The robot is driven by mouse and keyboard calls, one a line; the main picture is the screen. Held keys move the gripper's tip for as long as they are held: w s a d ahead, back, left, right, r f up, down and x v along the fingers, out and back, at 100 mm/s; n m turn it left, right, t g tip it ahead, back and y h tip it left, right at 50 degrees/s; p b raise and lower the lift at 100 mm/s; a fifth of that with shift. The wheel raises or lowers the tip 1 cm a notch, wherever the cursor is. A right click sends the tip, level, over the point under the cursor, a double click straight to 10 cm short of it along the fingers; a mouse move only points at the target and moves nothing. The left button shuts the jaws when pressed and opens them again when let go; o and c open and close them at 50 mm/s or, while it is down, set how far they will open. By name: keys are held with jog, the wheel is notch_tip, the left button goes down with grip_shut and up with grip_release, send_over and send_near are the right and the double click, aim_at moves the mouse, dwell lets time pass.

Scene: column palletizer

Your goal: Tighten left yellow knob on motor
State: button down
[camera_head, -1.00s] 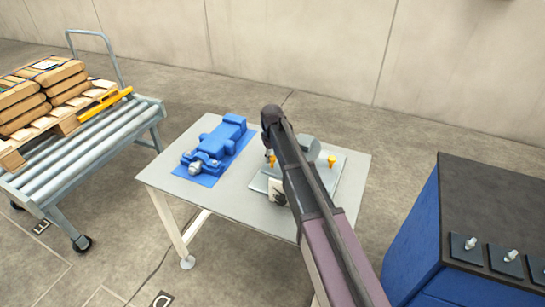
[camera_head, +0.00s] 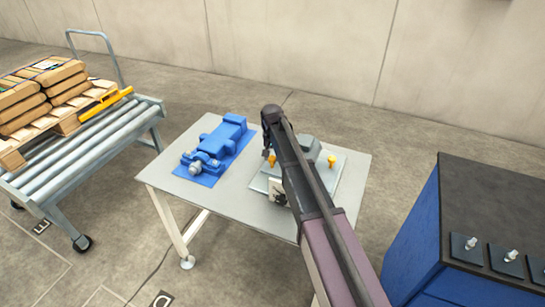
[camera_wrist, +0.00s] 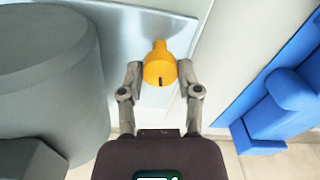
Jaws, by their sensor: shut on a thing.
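The left yellow knob (camera_wrist: 160,68) sits between my gripper's fingertips in the wrist view, with a dark slot mark on its face. My gripper (camera_wrist: 159,76) is shut on it, one finger on each side. The motor shows as a large grey cylinder (camera_wrist: 45,75) left of the knob in the wrist view. In the head view my arm covers much of the motor (camera_head: 309,146). There my gripper (camera_head: 269,153) is at the plate's left side and largely hides the left knob. The right yellow knob (camera_head: 331,160) stands clear on the right of the light plate (camera_head: 327,186).
The plate rests on a grey table (camera_head: 225,200). A blue machine part (camera_head: 216,144) lies on a blue mat on the table's left; it also shows in the wrist view (camera_wrist: 283,105). A blue cabinet (camera_head: 412,235) stands right, a roller cart (camera_head: 90,150) with stacked sacks left.

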jog(key=shift+s+m, duration=0.15)
jog(key=shift+m, duration=0.95)
jog(key=shift+c, duration=1.5)
grip_release()
